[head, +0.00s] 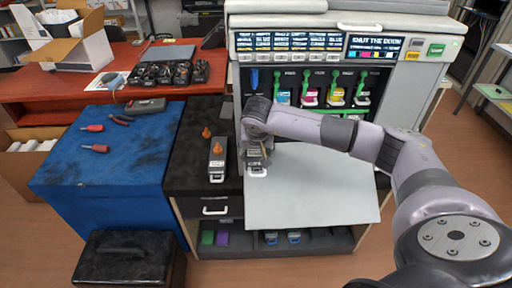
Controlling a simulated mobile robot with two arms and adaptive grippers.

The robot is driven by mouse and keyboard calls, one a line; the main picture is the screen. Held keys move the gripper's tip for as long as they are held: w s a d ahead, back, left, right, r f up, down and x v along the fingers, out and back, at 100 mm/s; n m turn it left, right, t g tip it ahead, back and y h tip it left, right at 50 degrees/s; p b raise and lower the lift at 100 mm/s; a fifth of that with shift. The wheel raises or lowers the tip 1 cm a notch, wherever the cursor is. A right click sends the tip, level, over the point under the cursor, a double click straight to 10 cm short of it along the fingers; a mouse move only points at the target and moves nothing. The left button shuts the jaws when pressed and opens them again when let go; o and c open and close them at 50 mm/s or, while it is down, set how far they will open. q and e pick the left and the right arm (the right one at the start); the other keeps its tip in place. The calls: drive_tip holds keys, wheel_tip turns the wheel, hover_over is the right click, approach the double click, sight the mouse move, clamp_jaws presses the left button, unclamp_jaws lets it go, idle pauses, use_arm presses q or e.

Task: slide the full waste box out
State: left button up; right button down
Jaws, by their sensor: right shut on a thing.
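My right gripper (258,158) points down in front of the open printer's left bay, seen from above and partly covered by its own wrist. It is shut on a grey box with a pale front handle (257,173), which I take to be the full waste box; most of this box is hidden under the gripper. How far it sits inside the printer (400,105) cannot be seen. A similar grey box with an orange cap (217,162) stands on the black counter just to the left. My left gripper is not in view.
The printer's lowered grey door (315,190) lies below my right arm. Coloured toner cartridges (310,96) sit in bays behind the arm. An orange cap (206,132) is on the black counter (196,112). The blue cabinet top (75,170) holds red-handled tools and has free room.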

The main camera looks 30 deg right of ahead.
sight(257, 165)
drive_tip(key=shift+s+a+r, duration=0.1)
drive_tip(key=shift+s+a, duration=0.25)
drive_tip(key=shift+s, duration=0.2)
drive_tip(key=shift+s+a, duration=0.35)
drive_tip(key=shift+s, duration=0.2)
drive_tip(key=shift+s+a+r+p, duration=0.3)
drive_tip(key=shift+s+a+p, duration=0.1)
drive_tip(key=shift+s, duration=0.2)
drive_tip(key=shift+s+a+r+p, duration=0.3)
drive_tip(key=shift+s+p, duration=0.05)
drive_tip(key=shift+s, duration=0.2)
drive_tip(key=shift+s+a+r+p, duration=0.15)
drive_tip(key=shift+s+a+r, duration=0.15)
drive_tip(key=shift+s, duration=0.2)
drive_tip(key=shift+s+a+r+p, duration=0.15)
drive_tip(key=shift+s+a, duration=0.15)
drive_tip(key=shift+s, duration=0.2)
